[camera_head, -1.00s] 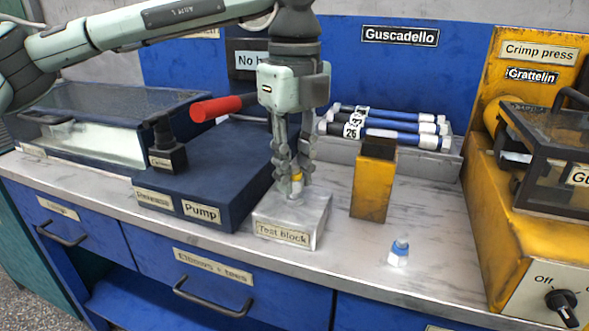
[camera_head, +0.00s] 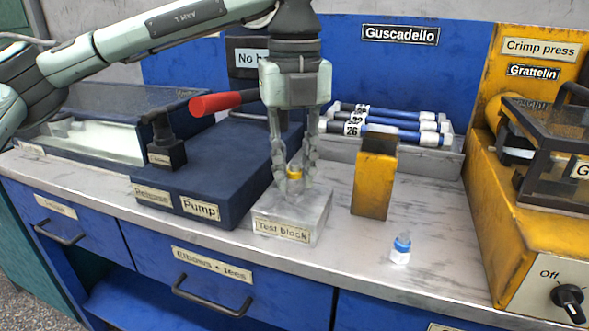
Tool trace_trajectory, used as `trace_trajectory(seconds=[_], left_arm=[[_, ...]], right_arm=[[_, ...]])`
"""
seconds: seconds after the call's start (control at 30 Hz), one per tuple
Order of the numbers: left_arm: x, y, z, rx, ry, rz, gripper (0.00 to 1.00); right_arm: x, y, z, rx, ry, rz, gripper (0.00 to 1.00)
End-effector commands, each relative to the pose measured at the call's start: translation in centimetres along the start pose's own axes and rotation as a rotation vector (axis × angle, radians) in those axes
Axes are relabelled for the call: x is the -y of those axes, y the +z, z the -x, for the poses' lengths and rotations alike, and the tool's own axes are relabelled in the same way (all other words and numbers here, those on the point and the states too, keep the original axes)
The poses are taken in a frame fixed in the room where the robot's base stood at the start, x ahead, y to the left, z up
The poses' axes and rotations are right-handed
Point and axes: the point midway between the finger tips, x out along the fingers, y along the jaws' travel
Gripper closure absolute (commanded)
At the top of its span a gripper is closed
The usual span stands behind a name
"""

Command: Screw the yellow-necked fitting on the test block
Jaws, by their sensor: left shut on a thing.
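The test block (camera_head: 278,231) is a pale grey metal block with a "Test block" label, standing near the front edge of the workbench. The yellow-necked fitting (camera_head: 295,173) stands upright at the top of the block, mostly covered by my fingers, with its yellow band showing. My left gripper (camera_head: 294,184) points straight down over the block and is shut on the fitting. The fitting's lower end is hard to make out, so I cannot tell how deep it sits. My right gripper is out of view.
A blue-capped fitting (camera_head: 401,248) stands on the bench at the right front. A yellow holder (camera_head: 373,188) stands right of the block. The blue pump (camera_head: 200,190) with its red handle (camera_head: 215,103) is at left. The yellow crimp press (camera_head: 520,245) is at right.

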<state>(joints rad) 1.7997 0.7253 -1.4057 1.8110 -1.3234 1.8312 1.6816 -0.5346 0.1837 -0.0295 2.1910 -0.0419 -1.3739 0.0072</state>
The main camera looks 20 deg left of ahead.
Motion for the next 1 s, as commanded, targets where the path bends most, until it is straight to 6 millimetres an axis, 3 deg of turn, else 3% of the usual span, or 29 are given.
trace_trajectory(seconds=[0.37, 0.7, 1.0], left_arm=[[-0.08, -0.19, -0.55, -0.008, 0.010, -0.068, 1.00], [-0.07, -0.22, -0.68, -0.011, 0.008, -0.513, 1.00], [-0.09, -0.21, -0.63, -0.011, 0.009, -0.542, 1.00]], right_arm=[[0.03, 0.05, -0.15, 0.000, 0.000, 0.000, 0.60], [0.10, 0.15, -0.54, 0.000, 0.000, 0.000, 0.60], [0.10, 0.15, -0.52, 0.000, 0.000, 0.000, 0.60]])
